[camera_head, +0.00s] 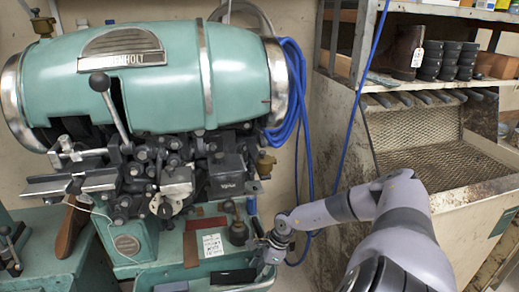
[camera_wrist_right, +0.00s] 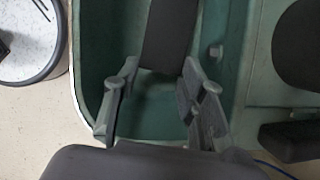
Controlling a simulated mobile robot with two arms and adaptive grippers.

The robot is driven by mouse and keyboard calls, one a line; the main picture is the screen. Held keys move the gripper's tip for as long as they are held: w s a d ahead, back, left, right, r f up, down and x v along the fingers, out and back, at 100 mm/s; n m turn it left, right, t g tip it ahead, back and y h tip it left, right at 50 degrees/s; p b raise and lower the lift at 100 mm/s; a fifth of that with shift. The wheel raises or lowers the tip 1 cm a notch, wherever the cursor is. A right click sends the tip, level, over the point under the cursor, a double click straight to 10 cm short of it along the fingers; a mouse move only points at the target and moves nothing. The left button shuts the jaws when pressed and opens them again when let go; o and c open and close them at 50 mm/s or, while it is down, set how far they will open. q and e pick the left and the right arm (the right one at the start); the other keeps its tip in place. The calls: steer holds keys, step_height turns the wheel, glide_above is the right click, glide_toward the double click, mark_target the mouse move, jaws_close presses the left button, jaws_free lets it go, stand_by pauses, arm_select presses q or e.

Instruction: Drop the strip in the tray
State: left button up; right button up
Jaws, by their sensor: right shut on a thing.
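My right gripper (camera_head: 262,250) is at the front right of the green machine. In the right wrist view its two fingers (camera_wrist_right: 161,68) are closed in on the end of a dark strip (camera_wrist_right: 168,35), which reaches away from them. The strip also shows in the head view (camera_head: 233,276), left of and below the gripper. A green tray (camera_wrist_right: 92,50) with raised walls and a pale rim lies beneath the fingers and strip. I cannot tell how high the strip is above its floor. My left gripper is not in view.
The green stitching machine (camera_head: 160,85) stands behind the gripper, with a blue cable (camera_head: 291,100) at its right. A white card (camera_head: 213,245) and a reddish piece (camera_head: 190,249) lie on its base. A shelf (camera_head: 440,85) with boots and dark stacks is at right.

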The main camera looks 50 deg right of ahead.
steer(key=o, duration=1.2)
steer(key=shift+r, duration=0.1)
steer(key=v, duration=1.1)
steer(key=shift+s+d+r, duration=0.1)
steer(key=shift+s+r, duration=0.05)
steer(key=shift+r, duration=0.25)
